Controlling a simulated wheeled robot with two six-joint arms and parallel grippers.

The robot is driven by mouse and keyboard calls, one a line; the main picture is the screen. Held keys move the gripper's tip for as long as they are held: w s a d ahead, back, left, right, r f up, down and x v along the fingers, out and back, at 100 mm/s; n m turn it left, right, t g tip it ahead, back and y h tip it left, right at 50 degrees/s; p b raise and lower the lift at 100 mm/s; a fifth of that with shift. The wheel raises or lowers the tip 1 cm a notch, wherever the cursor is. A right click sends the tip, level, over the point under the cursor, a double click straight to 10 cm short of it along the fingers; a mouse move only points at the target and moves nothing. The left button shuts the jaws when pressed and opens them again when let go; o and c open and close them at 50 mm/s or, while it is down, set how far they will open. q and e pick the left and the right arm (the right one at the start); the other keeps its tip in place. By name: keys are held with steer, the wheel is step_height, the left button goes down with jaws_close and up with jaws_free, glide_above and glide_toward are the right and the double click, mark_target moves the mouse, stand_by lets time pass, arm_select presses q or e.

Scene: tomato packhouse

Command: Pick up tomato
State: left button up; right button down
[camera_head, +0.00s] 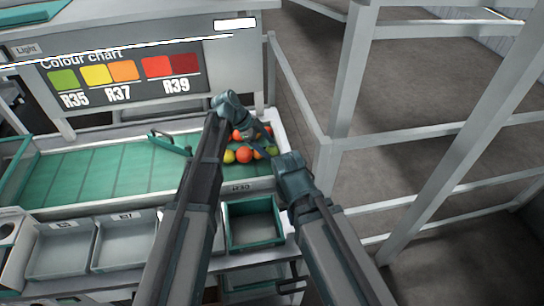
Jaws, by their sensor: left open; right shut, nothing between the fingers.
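Several tomatoes lie in a cluster at the right end of the green sorting belt (100,172). A red tomato (244,155) and a yellow tomato (229,156) lie at the near side, with a greenish tomato (272,151) to the right. Another red tomato (237,134) lies farther back, partly hidden by my arm. My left gripper (254,130) is open above the back of the cluster; whether it touches a tomato is unclear. My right gripper (262,146) is shut and empty, over the cluster's near right side. The grippers hide some tomatoes.
A green-lined bin (229,244) stands in front of the belt's end, with grey trays (60,252) to its left. A green bar (170,144) crosses the belt. The colour chart panel (125,80) stands behind. White rails (342,90) stand at right.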

arm_select(q)
steer(key=shift+b+x, duration=0.4)
steer(key=shift+x, duration=0.6)
arm_select(e)
steer(key=shift+f, duration=0.85)
arm_select(q)
steer(key=shift+a+r, duration=0.1)
arm_select(e)
steer(key=shift+r, duration=0.1)
arm_select(q)
steer(key=c, duration=0.6)
steer(key=shift+r, duration=0.1)
steer(key=shift+c, duration=0.2)
arm_select(e)
steer(key=shift+r, duration=0.15)
